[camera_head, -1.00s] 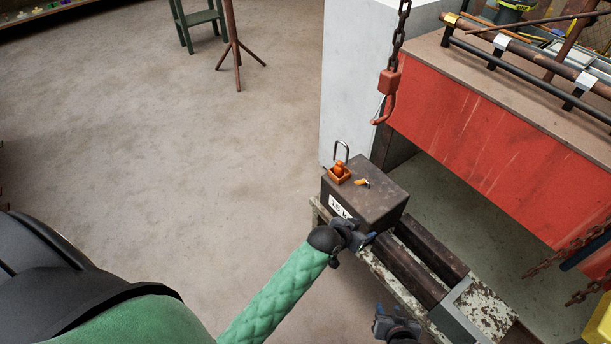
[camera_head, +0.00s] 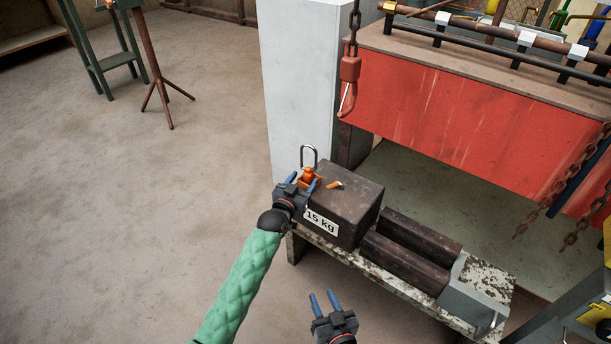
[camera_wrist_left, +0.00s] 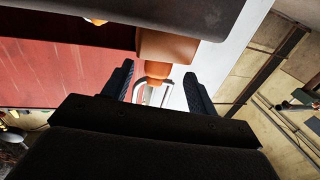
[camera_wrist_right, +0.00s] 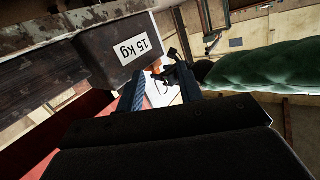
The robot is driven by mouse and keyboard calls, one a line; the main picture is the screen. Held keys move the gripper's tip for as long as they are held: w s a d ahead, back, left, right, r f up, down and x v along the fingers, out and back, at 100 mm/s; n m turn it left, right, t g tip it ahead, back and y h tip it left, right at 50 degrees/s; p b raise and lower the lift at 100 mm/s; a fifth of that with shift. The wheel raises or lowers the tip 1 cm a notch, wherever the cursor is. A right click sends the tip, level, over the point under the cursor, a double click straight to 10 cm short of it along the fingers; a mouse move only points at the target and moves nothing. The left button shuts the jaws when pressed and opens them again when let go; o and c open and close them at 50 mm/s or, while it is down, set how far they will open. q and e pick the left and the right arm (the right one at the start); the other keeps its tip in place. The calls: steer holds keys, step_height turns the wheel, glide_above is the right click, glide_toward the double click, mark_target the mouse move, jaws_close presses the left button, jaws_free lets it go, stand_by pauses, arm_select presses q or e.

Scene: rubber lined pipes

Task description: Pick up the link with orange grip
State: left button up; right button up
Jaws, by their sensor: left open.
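The orange grip (camera_head: 308,174) of the link sits on an orange base at the left end of the dark 15 kg block (camera_head: 345,200). A metal loop (camera_head: 308,152) rises just behind it. My left gripper (camera_head: 302,182) is open at the block's left edge, its fingertips close to the orange grip. In the left wrist view the grip (camera_wrist_left: 158,70) shows between the open fingers, with the loop beyond it; I cannot tell whether they touch. My right gripper (camera_head: 324,297) is open and empty, low in front of the bench.
The block stands on a worn bench (camera_head: 395,292) beside two dark bars (camera_head: 410,250). A small orange-and-white piece (camera_head: 334,185) lies on the block. A red hook (camera_head: 349,75) hangs on a chain. A pale pillar (camera_head: 298,80) and red-sided table stand behind.

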mark_target(310, 170)
arm_select(q)
steer(key=x, duration=0.5)
steer(key=shift+w+d+f+b, duration=0.2)
steer(key=shift+w+d+b, duration=0.05)
steer(key=shift+b, duration=0.15)
jaws_close()
arm_select(e)
step_height(310, 170, up, 9)
steer(key=w+t, duration=0.1)
steer(key=t, duration=0.1)
steer(key=shift+w+f+t+y, duration=0.15)
steer(key=shift+w+t+y, duration=0.15)
steer(key=shift+w+t, duration=0.1)
